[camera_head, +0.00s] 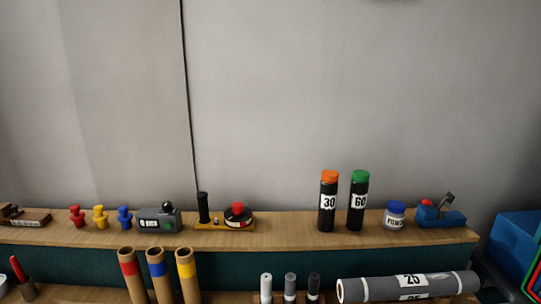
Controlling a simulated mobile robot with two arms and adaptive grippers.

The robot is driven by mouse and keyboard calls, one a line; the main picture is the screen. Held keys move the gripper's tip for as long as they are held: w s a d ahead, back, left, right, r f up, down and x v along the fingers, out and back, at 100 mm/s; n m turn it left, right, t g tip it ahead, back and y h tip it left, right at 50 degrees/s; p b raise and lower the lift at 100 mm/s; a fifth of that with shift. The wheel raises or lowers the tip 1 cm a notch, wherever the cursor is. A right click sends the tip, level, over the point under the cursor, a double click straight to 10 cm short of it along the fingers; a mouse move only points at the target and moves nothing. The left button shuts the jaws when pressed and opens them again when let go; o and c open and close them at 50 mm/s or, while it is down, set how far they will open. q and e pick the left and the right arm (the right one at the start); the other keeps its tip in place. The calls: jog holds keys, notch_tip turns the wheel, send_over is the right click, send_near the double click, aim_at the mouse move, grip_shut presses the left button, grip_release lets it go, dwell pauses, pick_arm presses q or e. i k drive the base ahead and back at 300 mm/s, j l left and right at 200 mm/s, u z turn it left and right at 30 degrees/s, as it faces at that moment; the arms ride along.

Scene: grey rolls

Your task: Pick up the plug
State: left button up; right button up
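Three plug-like pieces stand in a row on the wooden shelf at the left: a red one (77,216), a yellow one (101,217) and a blue one (125,217). Each has a wide flange and a narrower knob on top. They stand upright and apart from each other. I cannot tell which of them is the plug meant. Neither of my grippers is in view.
Right of them on the shelf (285,226) stand a grey box (159,220), a wooden-based device (238,216), black cylinders (327,204), a powder jar (395,215) and a blue tool (441,214). Cardboard tubes (132,276) and a grey roll (407,286) sit below.

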aim_at(77, 218)
jog(key=u, duration=1.3)
jog(key=j, duration=0.2)
jog(key=i+z, duration=0.05)
